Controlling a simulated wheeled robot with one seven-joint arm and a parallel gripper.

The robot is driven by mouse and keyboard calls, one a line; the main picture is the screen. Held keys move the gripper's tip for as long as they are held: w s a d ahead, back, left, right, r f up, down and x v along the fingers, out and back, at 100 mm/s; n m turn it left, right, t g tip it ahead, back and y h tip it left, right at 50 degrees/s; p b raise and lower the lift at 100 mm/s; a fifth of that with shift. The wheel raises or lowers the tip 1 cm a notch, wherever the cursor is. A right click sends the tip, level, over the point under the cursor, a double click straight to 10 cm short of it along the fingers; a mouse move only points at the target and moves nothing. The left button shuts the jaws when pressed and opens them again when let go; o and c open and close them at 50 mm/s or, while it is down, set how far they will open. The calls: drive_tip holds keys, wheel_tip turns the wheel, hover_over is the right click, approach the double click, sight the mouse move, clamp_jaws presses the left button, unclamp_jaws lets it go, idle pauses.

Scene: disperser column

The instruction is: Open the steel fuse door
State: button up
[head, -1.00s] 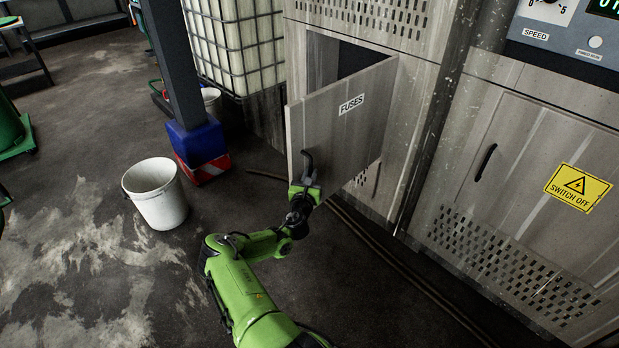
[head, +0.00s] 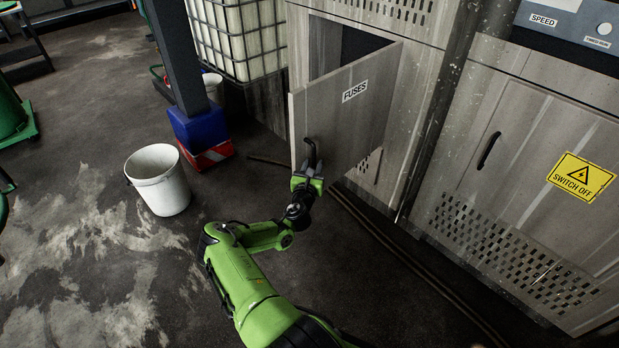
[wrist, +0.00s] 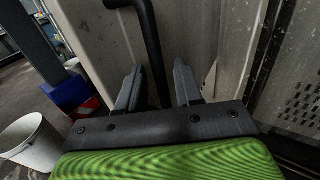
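The steel fuse door (head: 345,115), labelled FUSES, stands swung well out from its cabinet in the head view, with the dark opening (head: 360,45) showing behind it. Its black curved handle (head: 309,150) is near the door's lower left edge. My gripper (head: 313,168) is at the handle's lower end. In the wrist view, the two fingers of my gripper (wrist: 158,85) stand apart, one on each side of the handle (wrist: 152,45), with small gaps visible. The door's face (wrist: 105,45) also fills much of the wrist view.
A white bucket (head: 160,182) stands on the floor to the left. A post with a blue and red base (head: 200,130) and a caged white tank (head: 240,40) are behind it. Another cabinet door (head: 535,175) with a yellow sign is on the right.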

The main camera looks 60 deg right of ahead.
drive_tip(key=p+v, duration=0.2)
drive_tip(key=v, duration=1.2)
drive_tip(key=shift+p, duration=0.35)
drive_tip(key=shift+r, duration=0.1)
drive_tip(key=a+r+m+g+y+p, duration=0.2)
drive_tip(key=a+r+m+g+p, duration=0.15)
drive_tip(key=r+m+g, duration=0.85)
drive_tip(key=w+a+r+m+t+y+p, duration=0.1)
drive_tip(key=w+a+r+m+t+y, duration=0.2)
drive_tip(key=a, duration=0.4)
drive_tip(key=a+r+m+t+y+p, duration=0.1)
drive_tip(key=a+r+m+t+y, duration=0.25)
drive_tip(key=a, duration=0.25)
drive_tip(key=w+a+r+m+t+y, duration=0.25)
drive_tip(key=a+m+y, duration=0.2)
drive_tip(key=a, duration=0.25)
drive_tip(key=s+a+r+n+t+y+p, duration=0.1)
drive_tip(key=s+a+r+t+y, duration=0.1)
drive_tip(key=s+a+r, duration=0.3)
drive_tip(key=s+a+r+n+t+y+p, duration=0.1)
drive_tip(key=s+a+r, duration=0.4)
drive_tip(key=a+r, duration=0.6)
drive_tip(key=shift+s+a+t+y+p, duration=0.2)
drive_tip(key=shift+a+t+y+p, duration=0.25)
drive_tip(key=shift+a+t+y, duration=0.5)
